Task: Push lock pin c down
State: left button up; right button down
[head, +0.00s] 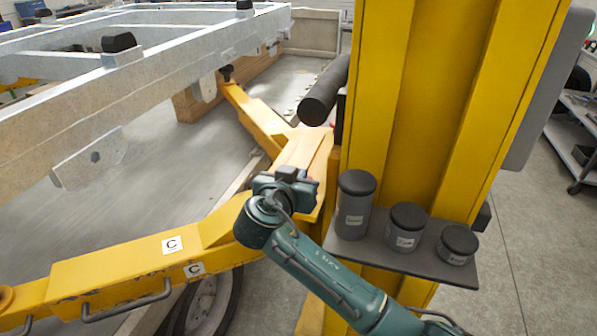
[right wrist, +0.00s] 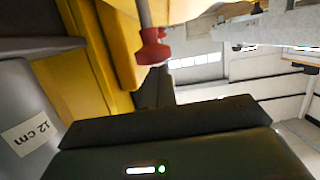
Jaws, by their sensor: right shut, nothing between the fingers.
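A red collar on a grey rod, which looks like lock pin c (right wrist: 152,50), shows at the top middle of the right wrist view, beside yellow steel. In the head view it is mostly hidden behind my gripper. The yellow lift arm (head: 120,265) carries two white C labels and runs from the lower left to the column. My right gripper (head: 297,176) is shut and empty over the arm's inner end, close to the pin. I cannot tell whether it touches the pin. My left gripper is not in view.
The yellow column (head: 415,90) stands right of my gripper. A grey shelf (head: 370,256) on it holds several dark-capped cylinders, close to my right arm. The galvanised trailer frame (head: 160,85) spans the upper left. A tyre (head: 210,305) lies below the lift arm. Open floor is at right.

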jog(key=shift+f, duration=0.1)
notch_tip(320, 180, down, 3)
jog(key=b, duration=0.3)
jog(key=shift+f+b, duration=0.35)
jog(key=shift+r, duration=0.1)
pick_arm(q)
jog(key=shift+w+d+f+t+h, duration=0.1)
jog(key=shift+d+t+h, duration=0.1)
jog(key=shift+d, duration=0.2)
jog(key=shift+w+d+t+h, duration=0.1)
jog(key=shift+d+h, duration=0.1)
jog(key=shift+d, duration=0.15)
